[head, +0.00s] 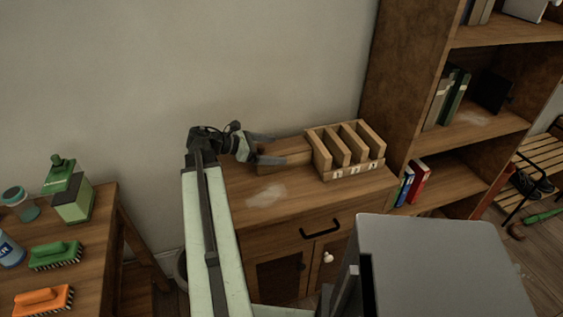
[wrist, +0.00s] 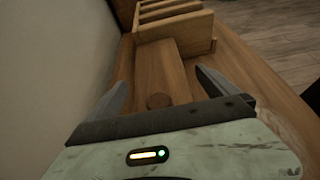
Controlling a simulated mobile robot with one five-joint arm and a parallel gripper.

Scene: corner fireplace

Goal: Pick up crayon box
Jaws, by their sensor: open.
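A long plain wooden box (head: 292,146), which I take for the crayon box, lies on top of the wooden cabinet (head: 300,205) near the wall. It bears no label I can read. In the wrist view the box (wrist: 160,65) runs away from me between my fingers, with a round knob at its near end. My gripper (head: 272,149) is open at the box's left end, one finger on each side. It also shows in the wrist view (wrist: 162,78), with gaps between both fingers and the box. The fingers partly cover the box in the head view.
A slotted wooden organizer (head: 345,172) stands at the box's far end, close to it or touching. The wall (wrist: 45,70) is close on the left in the wrist view. A bookshelf (head: 400,75) stands right of the cabinet. A table with brushes (head: 55,255) stands at left.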

